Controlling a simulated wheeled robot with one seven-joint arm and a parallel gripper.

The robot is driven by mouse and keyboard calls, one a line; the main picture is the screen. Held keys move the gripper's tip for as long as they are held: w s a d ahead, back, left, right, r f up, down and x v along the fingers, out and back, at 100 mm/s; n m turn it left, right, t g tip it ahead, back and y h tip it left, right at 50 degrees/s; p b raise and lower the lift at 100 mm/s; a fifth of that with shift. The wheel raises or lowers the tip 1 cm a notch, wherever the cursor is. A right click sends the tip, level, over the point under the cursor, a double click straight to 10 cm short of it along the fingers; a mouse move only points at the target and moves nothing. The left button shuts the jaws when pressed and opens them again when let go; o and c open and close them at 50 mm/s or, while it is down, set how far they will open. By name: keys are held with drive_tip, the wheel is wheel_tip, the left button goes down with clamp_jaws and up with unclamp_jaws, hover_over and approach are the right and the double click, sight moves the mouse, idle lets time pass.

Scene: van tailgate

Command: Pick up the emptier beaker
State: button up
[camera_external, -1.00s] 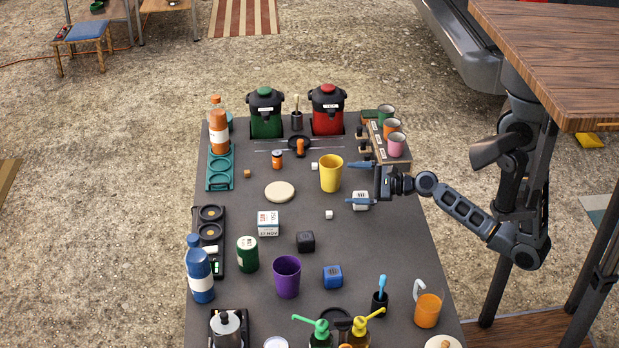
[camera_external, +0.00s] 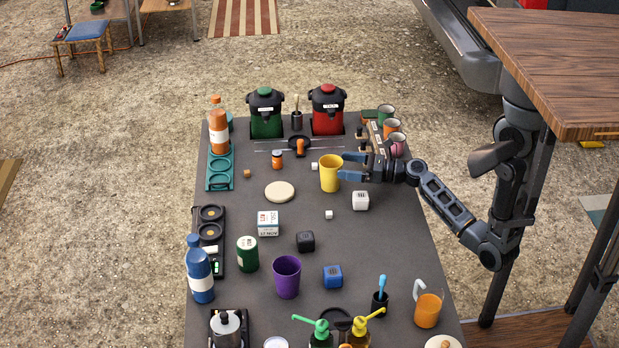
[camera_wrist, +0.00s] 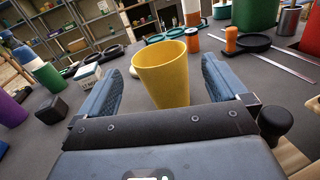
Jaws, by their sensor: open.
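A yellow beaker (camera_external: 330,176) stands upright near the far middle of the table. In the wrist view the yellow beaker (camera_wrist: 163,80) is between my fingers, with a gap on each side. Its upper inner wall shows bare; its bottom is hidden. A purple beaker (camera_external: 286,280) stands upright nearer the front; it is cut off at the left of the wrist view (camera_wrist: 11,111). Its inside looks dark and I cannot tell its level. My gripper (camera_external: 345,166) is open and empty, reaching in from the right, its fingertips at the yellow beaker.
A white cube (camera_external: 360,201) lies just in front of my gripper. A rack with several cups (camera_external: 393,127) stands behind it. A black cube (camera_external: 305,241), blue cube (camera_external: 332,276) and green can (camera_external: 247,254) stand near the purple beaker. A pale disc (camera_external: 279,191) lies left.

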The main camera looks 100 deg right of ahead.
sight(326, 161)
drive_tip(key=x, duration=0.7)
drive_tip(key=shift+w+r, duration=0.1)
drive_tip(key=shift+r, duration=0.05)
drive_tip(key=shift+c, duration=0.2)
drive_tip(key=c, duration=1)
drive_tip(key=shift+r, duration=0.15)
